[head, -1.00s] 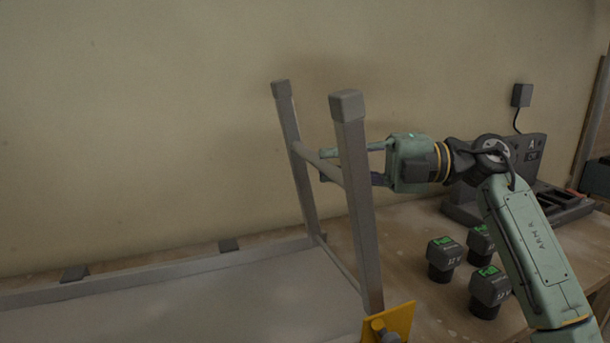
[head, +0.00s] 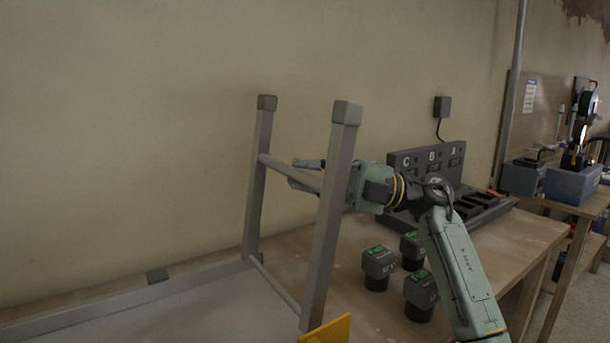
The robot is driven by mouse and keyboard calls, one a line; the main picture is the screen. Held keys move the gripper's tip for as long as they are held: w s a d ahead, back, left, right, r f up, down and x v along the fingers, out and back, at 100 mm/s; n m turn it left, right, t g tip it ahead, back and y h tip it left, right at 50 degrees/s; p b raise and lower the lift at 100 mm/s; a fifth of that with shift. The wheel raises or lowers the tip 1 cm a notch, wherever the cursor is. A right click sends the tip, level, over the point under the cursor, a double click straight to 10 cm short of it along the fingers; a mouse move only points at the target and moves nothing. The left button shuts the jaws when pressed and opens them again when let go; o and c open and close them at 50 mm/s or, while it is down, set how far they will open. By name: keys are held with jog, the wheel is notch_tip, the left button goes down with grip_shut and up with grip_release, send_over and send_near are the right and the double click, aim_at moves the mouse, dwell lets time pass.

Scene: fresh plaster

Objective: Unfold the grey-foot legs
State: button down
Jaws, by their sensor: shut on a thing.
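The grey-foot legs (head: 331,215) are a pair of grey metal legs with darker grey caps on top, joined by a crossbar (head: 273,163) and a lower bar. They stand up from the end of a grey folding table (head: 190,318) that lies underside up, and they lean a little to the right. My gripper (head: 303,174) comes in from the right, partly behind the nearer leg, and is shut on the crossbar between the legs. The nearer leg hides part of the gripper. A yellow piece (head: 326,331) is at the nearer leg's base, cut off by the frame.
Several dark blocks with green tops (head: 378,265) stand on the wooden bench (head: 350,238) right of the legs, close to my arm. Behind them is a dark rack marked A, B, C (head: 430,160). The plaster wall is close behind. Another bench with a blue bin (head: 572,184) is far right.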

jog(key=shift+f, duration=0.3)
jog(key=c, duration=1.7)
grip_release()
jog(key=shift+o, duration=0.8)
jog(key=shift+r, duration=0.1)
jog(key=shift+d, duration=0.15)
jog(key=v, duration=1.2)
